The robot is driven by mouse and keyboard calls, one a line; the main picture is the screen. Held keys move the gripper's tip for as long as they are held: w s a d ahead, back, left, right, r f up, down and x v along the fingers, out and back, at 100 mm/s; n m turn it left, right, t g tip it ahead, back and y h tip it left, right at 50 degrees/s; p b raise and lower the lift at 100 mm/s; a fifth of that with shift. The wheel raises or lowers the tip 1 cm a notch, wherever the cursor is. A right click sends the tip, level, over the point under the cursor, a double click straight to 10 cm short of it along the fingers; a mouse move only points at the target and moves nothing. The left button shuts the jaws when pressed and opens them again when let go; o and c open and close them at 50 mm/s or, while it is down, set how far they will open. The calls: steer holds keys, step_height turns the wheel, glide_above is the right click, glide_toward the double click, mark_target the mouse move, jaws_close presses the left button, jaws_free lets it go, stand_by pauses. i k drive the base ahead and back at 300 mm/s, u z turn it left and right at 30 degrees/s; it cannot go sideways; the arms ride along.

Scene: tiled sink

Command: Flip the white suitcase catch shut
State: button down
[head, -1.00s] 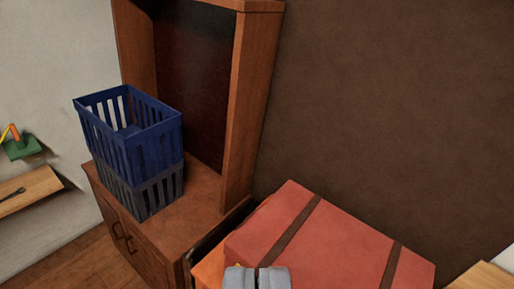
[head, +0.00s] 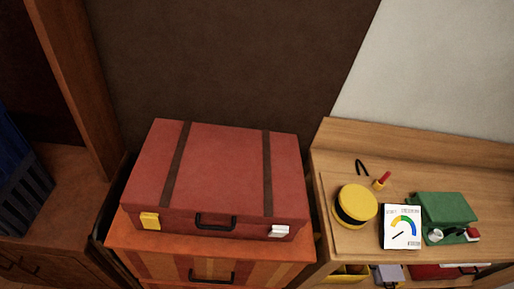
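A red suitcase (head: 222,175) with two brown straps lies flat in the middle of the head view, its lid down. The white catch (head: 279,231) is on its front side at the right. Whether this catch is flipped open or shut is too small to tell. A yellow catch (head: 149,221) is on the front at the left, and a black handle (head: 216,221) is between the two. My gripper is not in the current view.
The suitcase rests on an orange striped case (head: 165,262) with a black handle. To the right, a wooden bench (head: 455,168) holds a yellow round tin (head: 355,206), a white gauge card (head: 401,227) and a green box (head: 446,209). A wooden cabinet with a blue basket (head: 18,170) stands left.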

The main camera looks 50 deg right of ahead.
mark_target(277, 231)
steer(key=u, duration=0.45)
steer(key=k, duration=1.55)
steer(key=z, duration=0.95)
